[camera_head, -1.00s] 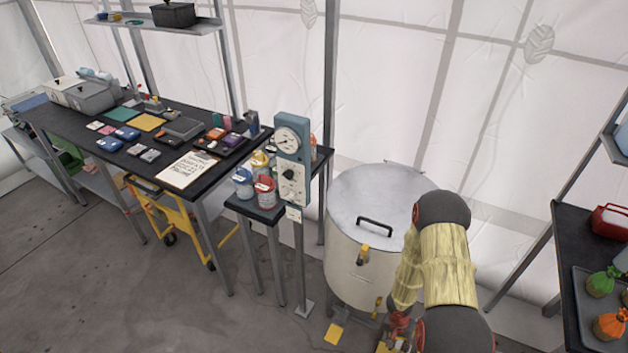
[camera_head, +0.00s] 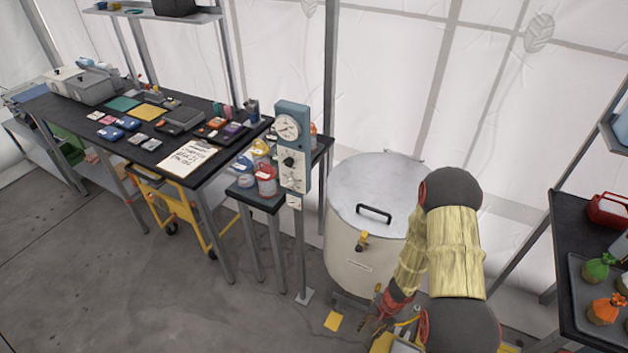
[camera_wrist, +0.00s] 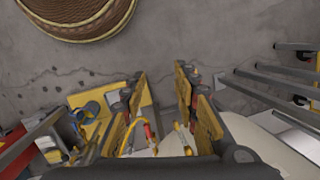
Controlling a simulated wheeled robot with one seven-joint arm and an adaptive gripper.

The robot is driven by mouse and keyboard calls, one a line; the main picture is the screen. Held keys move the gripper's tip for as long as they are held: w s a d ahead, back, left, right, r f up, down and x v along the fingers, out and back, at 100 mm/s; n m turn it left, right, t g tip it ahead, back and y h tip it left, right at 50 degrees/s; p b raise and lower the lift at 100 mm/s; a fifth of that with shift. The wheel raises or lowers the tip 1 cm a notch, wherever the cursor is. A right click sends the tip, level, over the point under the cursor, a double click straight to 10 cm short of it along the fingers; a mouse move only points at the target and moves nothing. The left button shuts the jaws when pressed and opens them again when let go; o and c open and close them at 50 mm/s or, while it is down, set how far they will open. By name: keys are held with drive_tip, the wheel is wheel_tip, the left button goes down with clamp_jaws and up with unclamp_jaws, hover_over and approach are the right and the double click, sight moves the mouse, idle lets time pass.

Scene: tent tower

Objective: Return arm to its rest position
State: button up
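My arm, in a yellow sleeve, is bent at the lower right of the head view. My gripper (camera_head: 372,318) hangs low beside the base of the large white drum, and its fingertips are small there. In the wrist view my gripper (camera_wrist: 161,100) shows its two fingers apart, with nothing between them. The drum (camera_head: 350,262) has a grey lid with a black handle and a yellow valve on its front. Part of my arm hides the drum's right side.
A control post (camera_head: 293,150) with a dial stands left of the drum, beside a small stand of cans. A long black table (camera_head: 62,118) full of items is at left. A dark shelf (camera_head: 570,230) with a tray is at right. Open floor (camera_head: 130,290) lies at lower left.

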drive_tip(key=s+a+r+n+y, duration=0.1)
drive_tip(key=a+r, duration=0.2)
drive_tip(key=r, duration=0.9)
drive_tip(key=s+a+r+n, duration=0.1)
drive_tip(key=a+r+n, duration=0.1)
drive_tip(key=r, duration=1)
drive_tip(key=s+d+r+n+t+h, duration=0.1)
drive_tip(key=s+r, duration=0.3)
drive_tip(key=r, duration=0.7)
drive_tip(key=s+d+r+n+t+h, duration=0.1)
drive_tip(key=s+r, duration=0.4)
drive_tip(key=r, duration=0.5)
drive_tip(key=s+d+r+n+t+h, duration=0.1)
drive_tip(key=s+r+t, duration=0.3)
drive_tip(key=r, duration=0.7)
drive_tip(key=shift+s+d+r+n+h+b, duration=0.3)
drive_tip(key=shift+s+d+n+b, duration=0.15)
drive_tip(key=shift+d+n, duration=0.35)
